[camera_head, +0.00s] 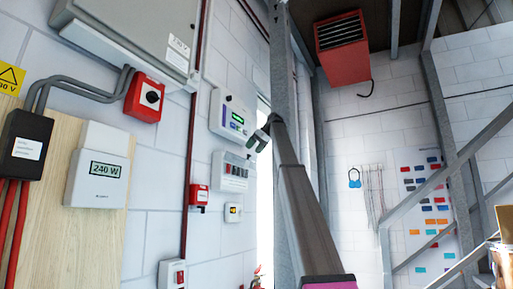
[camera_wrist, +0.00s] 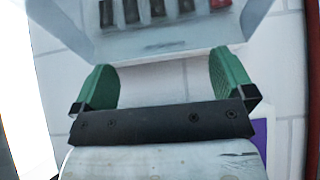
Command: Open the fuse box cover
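The fuse box (camera_head: 231,172) is a pale box on the white block wall, with a row of dark and red switches. In the wrist view its lower part (camera_wrist: 170,38) fills the top, with the switches seen behind or above a pale panel edge. I cannot tell whether that panel is the cover or whether it is closed. My gripper (camera_head: 262,134) shows small in the head view, at the end of my raised arm. In the wrist view my gripper (camera_wrist: 163,75) has its green fingers wide apart with nothing between them, just below the fuse box.
A large grey cabinet (camera_head: 135,35) juts out at upper left.

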